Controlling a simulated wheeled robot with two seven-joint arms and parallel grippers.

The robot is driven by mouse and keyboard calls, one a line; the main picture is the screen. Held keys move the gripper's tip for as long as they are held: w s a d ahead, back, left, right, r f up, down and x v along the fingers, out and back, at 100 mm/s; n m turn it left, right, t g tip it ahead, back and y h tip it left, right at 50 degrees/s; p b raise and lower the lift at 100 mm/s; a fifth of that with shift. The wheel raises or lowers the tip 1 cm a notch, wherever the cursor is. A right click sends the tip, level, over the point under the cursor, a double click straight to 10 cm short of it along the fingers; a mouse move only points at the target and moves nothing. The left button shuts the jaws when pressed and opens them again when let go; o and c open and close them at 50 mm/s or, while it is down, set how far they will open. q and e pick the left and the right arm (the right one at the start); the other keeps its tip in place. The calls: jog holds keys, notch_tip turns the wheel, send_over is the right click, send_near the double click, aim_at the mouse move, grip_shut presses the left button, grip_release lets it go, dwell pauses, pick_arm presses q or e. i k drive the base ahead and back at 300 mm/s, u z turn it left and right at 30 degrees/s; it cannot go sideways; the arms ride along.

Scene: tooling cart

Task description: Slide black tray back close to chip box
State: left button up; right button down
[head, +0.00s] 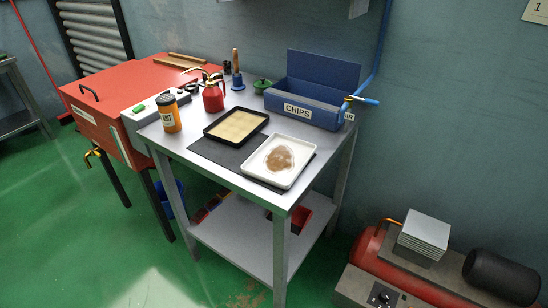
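The black tray (220,139) lies flat on the grey cart top, holding a flat yellowish layer. The blue chip box (321,117), labelled CHIPS, stands at the back right of the cart with its back panel raised. A clear gap separates the tray from the box. A white tray (262,175) with a brown patch in it sits in front and to the right of the black tray. Both trays rest at least partly on a dark mat (210,152). Neither of my grippers shows in the head view.
A yellow-orange canister (169,114) and a red oil can (212,97) stand left of the black tray. A green-lidded item (262,86) and a wooden-handled brush (236,70) stand behind it. A blue air hose and nozzle (360,98) hang by the box's right end.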

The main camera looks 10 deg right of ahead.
aim_at(234, 128)
jog(key=z, duration=0.55)
jog(key=k, duration=0.25)
jog(key=u, duration=1.5)
jog(key=i, duration=0.75)
jog(key=u, duration=0.05)
